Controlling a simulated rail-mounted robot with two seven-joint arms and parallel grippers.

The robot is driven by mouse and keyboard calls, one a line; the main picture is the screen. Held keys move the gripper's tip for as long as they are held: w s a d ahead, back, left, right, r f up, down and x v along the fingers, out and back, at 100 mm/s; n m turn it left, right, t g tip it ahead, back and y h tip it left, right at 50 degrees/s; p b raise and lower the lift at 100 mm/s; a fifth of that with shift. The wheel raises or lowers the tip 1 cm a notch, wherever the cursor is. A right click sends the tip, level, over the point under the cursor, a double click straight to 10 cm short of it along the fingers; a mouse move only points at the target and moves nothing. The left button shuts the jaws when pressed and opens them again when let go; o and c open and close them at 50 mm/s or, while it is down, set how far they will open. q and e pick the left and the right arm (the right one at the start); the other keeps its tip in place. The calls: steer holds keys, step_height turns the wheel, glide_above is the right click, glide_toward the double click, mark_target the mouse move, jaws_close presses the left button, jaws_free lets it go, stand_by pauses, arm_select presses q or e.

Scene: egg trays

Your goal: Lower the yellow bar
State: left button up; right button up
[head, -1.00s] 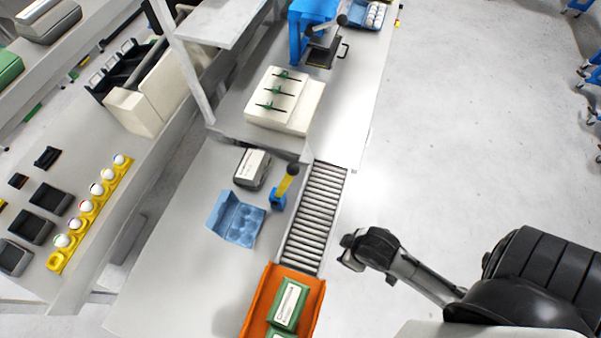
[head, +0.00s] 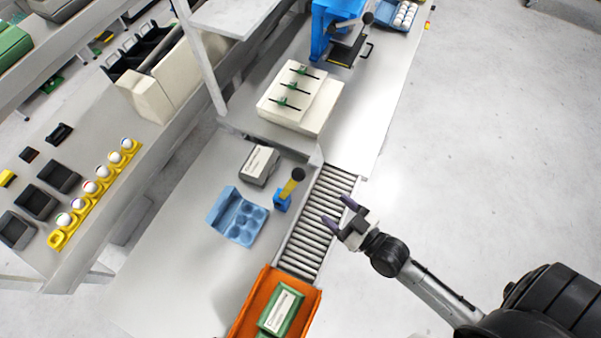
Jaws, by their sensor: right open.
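The yellow bar (head: 289,188) stands raised and slightly tilted on a small blue base (head: 282,201), beside the left edge of the roller conveyor (head: 326,204). Its top end is dark. My right gripper (head: 337,211) is open and empty. Its purple-tipped fingers point left over the rollers, to the right of the bar and apart from it. My left gripper is not in view.
An open blue egg tray (head: 214,215) and a grey labelled box (head: 245,166) lie left of the bar. An orange crate (head: 249,308) with a green box (head: 272,326) stands at the conveyor's near end. A cream block (head: 275,118) with green clips stands behind.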

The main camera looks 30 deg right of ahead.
mark_target(300, 176)
steer(key=shift+r+p+x, duration=0.15)
steer(key=shift+p+x, duration=0.55)
steer(key=shift+x, duration=2.75)
steer(key=shift+r+p+x, duration=0.15)
steer(key=shift+p+x, duration=0.5)
steer(key=shift+x, duration=2.85)
steer(key=shift+d, duration=0.1)
jaws_close()
